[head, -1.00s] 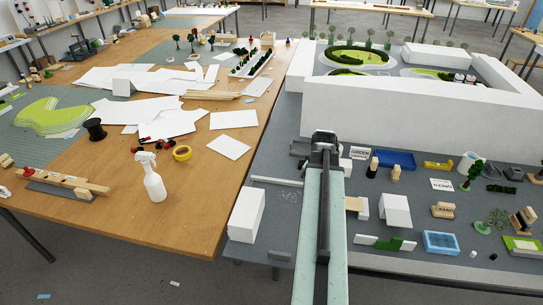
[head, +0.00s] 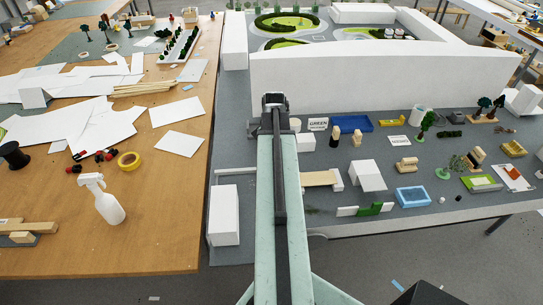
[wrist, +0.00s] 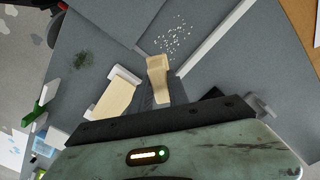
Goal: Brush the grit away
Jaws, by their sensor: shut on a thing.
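The grit (wrist: 172,38) is a scatter of small white specks on the grey board (wrist: 215,75) in the wrist view. In the head view my arm hides it. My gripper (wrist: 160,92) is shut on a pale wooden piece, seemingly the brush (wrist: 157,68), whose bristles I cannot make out. The wooden piece shows just below the grit in the wrist view, and I cannot tell whether it touches the board. In the head view my gripper (head: 274,102) is at the end of the outstretched arm, in front of the long white wall; what it holds is hidden there.
A white strip (wrist: 215,38) lies right of the grit. A small plank bridge (head: 320,178), a white block (head: 224,215) and a green-and-white barrier (head: 367,210) stand near my arm. The long white wall (head: 370,82) rises behind. A dark green smudge (wrist: 82,60) marks the board.

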